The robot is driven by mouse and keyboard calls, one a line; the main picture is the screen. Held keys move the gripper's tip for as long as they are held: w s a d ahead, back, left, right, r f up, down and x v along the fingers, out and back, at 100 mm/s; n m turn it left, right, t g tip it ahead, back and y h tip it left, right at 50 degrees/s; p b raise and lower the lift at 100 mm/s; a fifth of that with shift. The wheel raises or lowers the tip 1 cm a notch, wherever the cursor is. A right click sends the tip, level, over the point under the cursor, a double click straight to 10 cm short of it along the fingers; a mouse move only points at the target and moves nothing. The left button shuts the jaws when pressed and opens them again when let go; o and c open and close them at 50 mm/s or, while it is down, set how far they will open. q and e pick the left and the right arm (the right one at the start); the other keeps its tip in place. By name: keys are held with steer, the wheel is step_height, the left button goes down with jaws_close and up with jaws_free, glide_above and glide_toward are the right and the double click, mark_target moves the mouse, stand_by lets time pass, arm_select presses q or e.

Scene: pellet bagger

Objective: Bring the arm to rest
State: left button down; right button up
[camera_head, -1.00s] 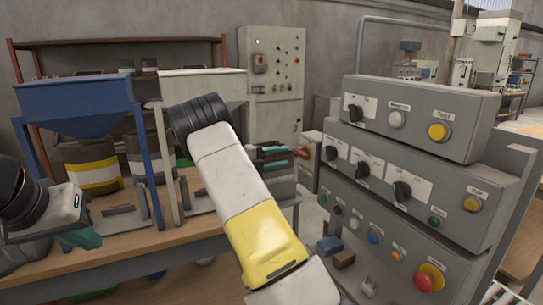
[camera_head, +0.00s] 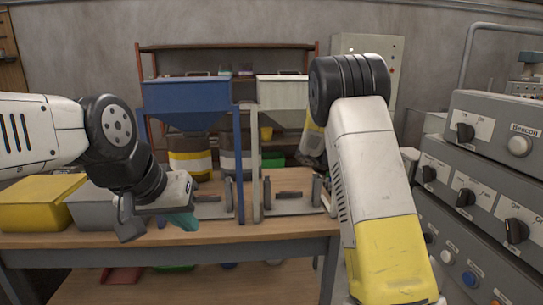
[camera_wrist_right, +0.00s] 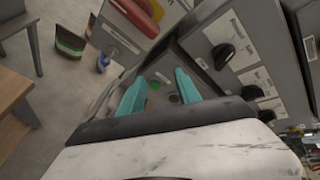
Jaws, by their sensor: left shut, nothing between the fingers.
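My left arm comes in from the left in the head view, white with black joints. Its gripper (camera_head: 184,222) has teal fingers, shut and empty, over the wooden bench (camera_head: 180,235) in front of the blue hopper stand. My right arm (camera_head: 370,150), white with a black elbow and yellow band, rises in front of the cream hopper. Its gripper is hidden in the head view. In the right wrist view the right gripper (camera_wrist_right: 160,92) has its teal fingers apart, with nothing seen between them; a grey control panel (camera_wrist_right: 205,60) with black knobs lies beyond.
The blue hopper (camera_head: 190,95) and cream hopper (camera_head: 282,92) stand on the bench. A yellow bin (camera_head: 35,205) and a grey bin (camera_head: 95,208) sit at its left. The grey control panel (camera_head: 480,150) stands close at the right. In the wrist view, bare floor (camera_wrist_right: 65,85) shows at left.

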steer(key=s+a+r+m+t+y, duration=0.3)
steer(key=s+a+m+y, duration=0.4)
steer(key=s+a+m, duration=0.3)
steer(key=s+a+r+m+t+y, duration=0.3)
steer(key=s+a+m+y, duration=0.5)
steer(key=s+m, duration=0.9)
steer(key=a+r+m, duration=0.1)
steer(key=a, duration=0.1)
steer(key=shift+s+a+r+t, duration=0.15)
steer(key=shift+s+a+t, duration=0.05)
steer(key=shift+a+t, duration=0.2)
steer(key=shift+d, duration=0.2)
